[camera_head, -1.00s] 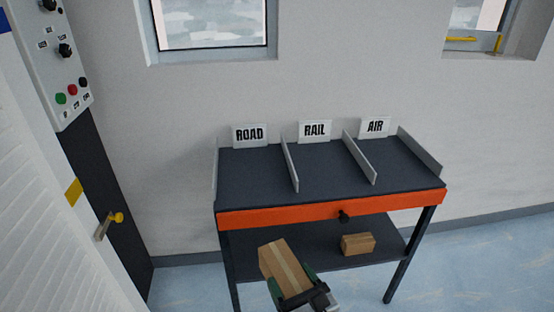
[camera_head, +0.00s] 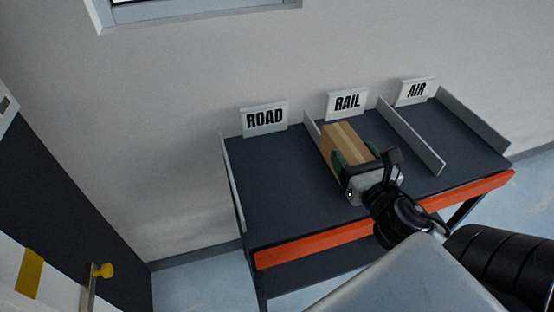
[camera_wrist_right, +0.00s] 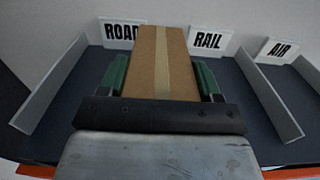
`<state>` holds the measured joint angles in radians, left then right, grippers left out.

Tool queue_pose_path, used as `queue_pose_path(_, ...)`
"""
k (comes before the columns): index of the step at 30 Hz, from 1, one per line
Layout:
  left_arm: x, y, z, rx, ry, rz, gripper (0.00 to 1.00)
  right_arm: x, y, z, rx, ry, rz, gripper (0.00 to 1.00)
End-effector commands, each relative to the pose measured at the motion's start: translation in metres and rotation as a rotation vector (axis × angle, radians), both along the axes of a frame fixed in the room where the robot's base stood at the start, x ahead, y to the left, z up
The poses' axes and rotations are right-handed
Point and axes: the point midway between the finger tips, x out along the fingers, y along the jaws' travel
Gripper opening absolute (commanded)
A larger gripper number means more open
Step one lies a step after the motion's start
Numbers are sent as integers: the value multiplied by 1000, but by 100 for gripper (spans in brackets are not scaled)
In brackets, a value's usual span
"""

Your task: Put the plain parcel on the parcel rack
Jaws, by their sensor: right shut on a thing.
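The plain parcel (camera_head: 346,143), a brown box with a lighter tape strip, is in my right gripper (camera_head: 354,160). The green-padded fingers are shut on its two sides. In the right wrist view the parcel (camera_wrist_right: 160,65) points away from me, between the ROAD and RAIL signs. The parcel rack (camera_head: 285,190) is a dark-topped table with dividers and an orange front edge. In the head view the parcel is over the rack near the divider between ROAD and RAIL. I cannot tell whether it touches the top. My left gripper is not in view.
Signs read ROAD (camera_head: 265,119), RAIL (camera_head: 347,103) and AIR (camera_head: 416,91) at the rack's back. A grey divider (camera_head: 412,135) separates RAIL from AIR. The ROAD and AIR bays look empty.

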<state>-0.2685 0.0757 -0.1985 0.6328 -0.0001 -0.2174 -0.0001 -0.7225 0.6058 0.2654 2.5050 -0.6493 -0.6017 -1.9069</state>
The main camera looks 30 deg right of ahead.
Motion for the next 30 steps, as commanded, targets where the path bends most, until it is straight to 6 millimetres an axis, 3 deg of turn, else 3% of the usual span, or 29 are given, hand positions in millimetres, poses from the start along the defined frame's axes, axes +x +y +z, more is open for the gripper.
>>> queue_pose_path(4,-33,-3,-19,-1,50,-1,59,9,10,-11,2,-9,0,35)
queue_pose_path(9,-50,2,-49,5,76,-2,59,31,36,-33,2,-12,2,35)
queue_pose_path(13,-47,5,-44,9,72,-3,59,49,59,-46,6,-6,-4,35)
queue_pose_path(19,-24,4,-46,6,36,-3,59,68,83,-64,2,-5,-4,35)
queue_pose_path(23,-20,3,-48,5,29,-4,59,71,88,-70,-2,-3,-3,35)
queue_pose_path(30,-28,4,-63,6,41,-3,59,71,88,-105,-1,0,-2,35)
